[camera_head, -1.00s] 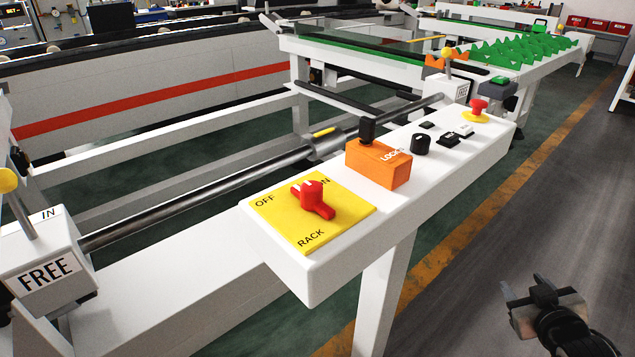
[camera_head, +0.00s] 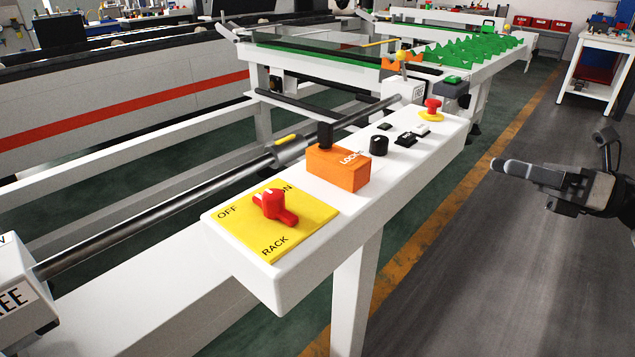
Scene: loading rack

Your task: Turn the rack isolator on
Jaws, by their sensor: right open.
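The rack isolator is a red rotary knob (camera_head: 274,206) on a yellow plate (camera_head: 312,222) marked OFF, ON and RACK. It sits at the near end of the white control panel (camera_head: 420,165). The knob's pale-marked end points up and left, towards OFF; the knob partly covers the ON lettering. My right gripper (camera_head: 500,166) is open and empty at the right, over the grey floor, well apart from the knob. Its fingers point left, seen from the side. My left gripper is not in view.
An orange LOCK block (camera_head: 338,170) with a black handle stands just beyond the yellow plate. Further along are a black knob (camera_head: 379,146), small buttons and a red emergency stop (camera_head: 432,106). A FREE-labelled block (camera_head: 20,290) is at lower left. The space between gripper and panel is clear.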

